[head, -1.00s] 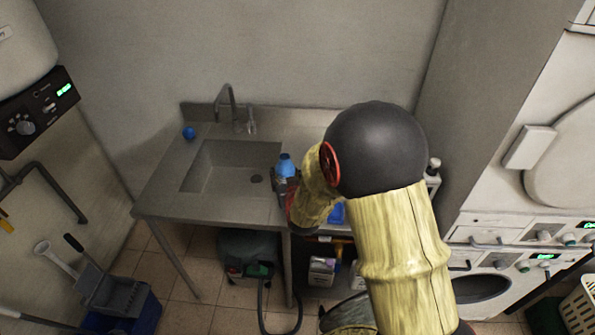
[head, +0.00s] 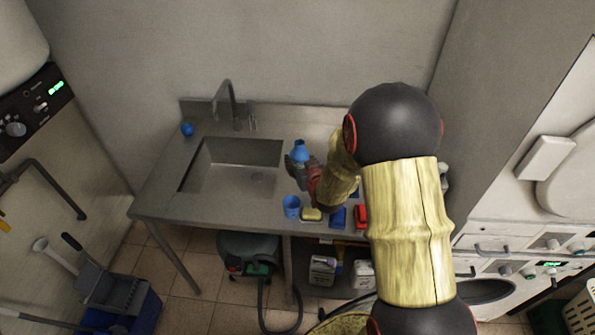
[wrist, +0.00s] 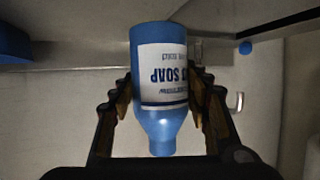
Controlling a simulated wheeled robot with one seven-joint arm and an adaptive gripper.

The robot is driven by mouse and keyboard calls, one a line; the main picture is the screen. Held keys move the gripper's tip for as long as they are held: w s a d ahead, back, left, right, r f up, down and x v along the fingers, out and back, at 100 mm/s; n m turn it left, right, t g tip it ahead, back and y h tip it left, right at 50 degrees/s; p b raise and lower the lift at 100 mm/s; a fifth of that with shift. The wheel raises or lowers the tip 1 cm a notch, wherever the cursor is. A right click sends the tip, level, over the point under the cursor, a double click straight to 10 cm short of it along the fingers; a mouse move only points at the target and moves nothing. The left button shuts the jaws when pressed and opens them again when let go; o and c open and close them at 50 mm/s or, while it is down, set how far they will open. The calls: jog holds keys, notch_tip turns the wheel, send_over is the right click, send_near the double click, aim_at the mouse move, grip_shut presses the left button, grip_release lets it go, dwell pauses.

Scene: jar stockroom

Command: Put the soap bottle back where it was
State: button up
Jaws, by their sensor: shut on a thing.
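The soap bottle (wrist: 161,125) is blue with a white label reading SOAP; it appears upside down in the wrist view. My gripper (wrist: 160,100) is shut on it, with one finger on each side of the label. In the head view the bottle's blue top (head: 300,152) shows at my gripper (head: 303,167), over the counter (head: 240,209) just right of the sink. The gripper hides its lower part there. I cannot tell whether its base touches the counter.
A blue cup (head: 291,207), a yellow sponge (head: 312,214), a blue item (head: 338,217) and a red item (head: 361,216) line the counter's front edge. The sink (head: 235,165) and tap (head: 232,105) are to the left, with a small blue ball (head: 187,129) beyond.

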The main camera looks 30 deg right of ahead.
jog(key=w+f, duration=0.1)
jog(key=f, duration=0.1)
jog(key=w+d+f, duration=0.1)
jog(key=w+f, duration=0.1)
jog(key=w+f+b, duration=0.1)
jog(key=shift+w+d+f, duration=0.15)
jog(key=shift+d+f, duration=0.1)
jog(key=shift+f, duration=1.6)
jog(key=shift+b, duration=0.3)
jog(key=shift+f, duration=0.15)
jog(key=o, duration=1.3)
